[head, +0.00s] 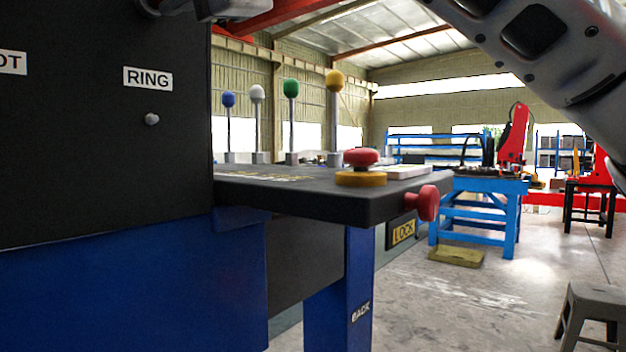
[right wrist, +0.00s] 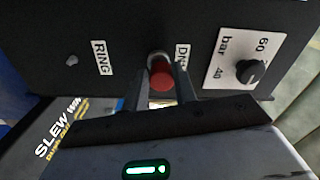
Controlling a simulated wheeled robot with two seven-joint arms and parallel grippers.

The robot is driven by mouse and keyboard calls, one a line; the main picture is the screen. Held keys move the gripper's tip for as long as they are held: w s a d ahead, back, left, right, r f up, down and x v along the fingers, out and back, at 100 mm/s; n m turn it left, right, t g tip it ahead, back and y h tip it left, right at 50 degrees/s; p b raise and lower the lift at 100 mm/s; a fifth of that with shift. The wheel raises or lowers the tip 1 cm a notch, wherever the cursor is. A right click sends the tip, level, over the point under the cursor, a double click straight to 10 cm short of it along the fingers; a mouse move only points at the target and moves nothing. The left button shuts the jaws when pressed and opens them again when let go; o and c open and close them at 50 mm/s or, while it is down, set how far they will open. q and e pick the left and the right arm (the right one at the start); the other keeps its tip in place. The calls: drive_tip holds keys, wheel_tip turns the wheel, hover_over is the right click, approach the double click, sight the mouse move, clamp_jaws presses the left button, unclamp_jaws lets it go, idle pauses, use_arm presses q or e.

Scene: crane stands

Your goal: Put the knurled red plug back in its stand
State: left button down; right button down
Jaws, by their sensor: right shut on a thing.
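In the right wrist view the red plug (right wrist: 161,82) sits between the two fingers of my right gripper (right wrist: 162,73), which is shut on it. The plug is in front of the black panel (right wrist: 115,25), with a pale metal collar (right wrist: 159,57) behind it, between the RING label and another label partly hidden. I cannot tell whether the plug is in the collar or just in front of it. In the head view the plug is not visible; part of a grey hand shows at the top edge. My left gripper is not in view.
The panel's RING label (head: 148,77) has a small grey peg (head: 152,119) below. A black console shelf (head: 300,196) carries several ball-topped levers, a red mushroom button (head: 361,157) and a red side knob (head: 428,202). A bar dial (right wrist: 250,71) is near the plug.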

drive_tip(key=m, duration=0.1)
drive_tip(key=m+b, duration=0.1)
drive_tip(key=m, duration=0.1)
drive_tip(key=m+b, duration=0.1)
drive_tip(key=m, duration=0.1)
drive_tip(key=shift+w+a+f, duration=0.15)
drive_tip(key=shift+w+f, duration=0.1)
drive_tip(key=shift+f, duration=0.1)
drive_tip(key=shift+s, duration=0.1)
